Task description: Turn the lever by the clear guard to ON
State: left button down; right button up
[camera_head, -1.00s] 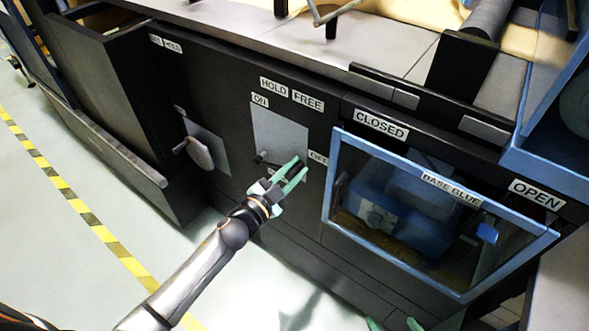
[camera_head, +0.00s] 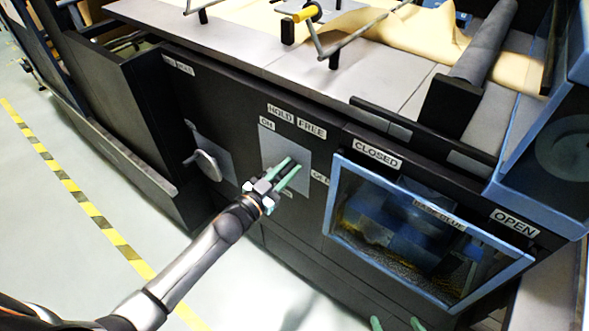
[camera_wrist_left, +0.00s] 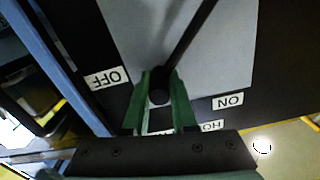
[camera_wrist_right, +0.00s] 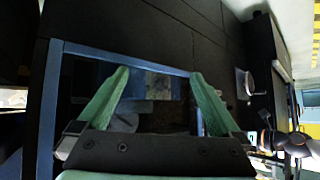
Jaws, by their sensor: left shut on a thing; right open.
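The lever (camera_wrist_left: 195,38) is a dark rod with a round black end, on a grey plate (camera_head: 271,143) in the black machine front. My left gripper (camera_head: 291,167) is in front of this plate; in the left wrist view, its green fingers are shut around the lever's end. There the end appears between the OFF label (camera_wrist_left: 107,77) and the ON label (camera_wrist_left: 228,102). The head view mostly hides the lever behind the gripper. The clear guard (camera_head: 345,195), blue-framed, is right of the plate. My right gripper (camera_wrist_right: 155,85) is open and empty, facing the guard.
Another handle (camera_head: 207,164) on its own plate is to the left. CLOSED (camera_head: 377,155) and OPEN (camera_head: 515,224) labels sit above the guard. A worktop with rods and kraft paper (camera_head: 420,35) is above. The floor at the left is clear, with a yellow-black stripe (camera_head: 87,207).

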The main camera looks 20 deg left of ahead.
aim_at(268, 136)
pick_arm(q)
jog(key=a+r+n+p, duration=0.1)
jog(key=w+a+r+n+p, duration=0.1)
jog(key=shift+a+r+n, duration=0.15)
jog(key=shift+a+n, duration=0.15)
jog(key=shift+n, duration=0.1)
jog(key=a+n, duration=0.2)
jog(key=w+a+r+n+p, duration=0.1)
jog(key=shift+a, duration=0.15)
jog(key=shift+w+a+n, duration=0.25)
jog(key=shift+a+n, duration=0.4)
jog(key=shift+n, duration=0.15)
jog(key=shift+w+a, duration=0.25)
jog(key=shift+a, duration=0.5)
pick_arm(e)
jog(key=shift+s+d+r+m+h, duration=0.15)
jog(key=shift+s+d+r, duration=0.2)
jog(key=shift+s+d, duration=0.25)
jog(key=shift+s+d+r+m+h, duration=0.15)
jog(key=shift+s+d+r, duration=0.15)
jog(key=shift+s+d, duration=0.25)
pick_arm(q)
jog(key=shift+a, duration=0.1)
jog(key=c, duration=0.7)
grip_release()
jog(key=shift+r, duration=0.1)
pick_arm(e)
jog(key=shift+w, duration=0.1)
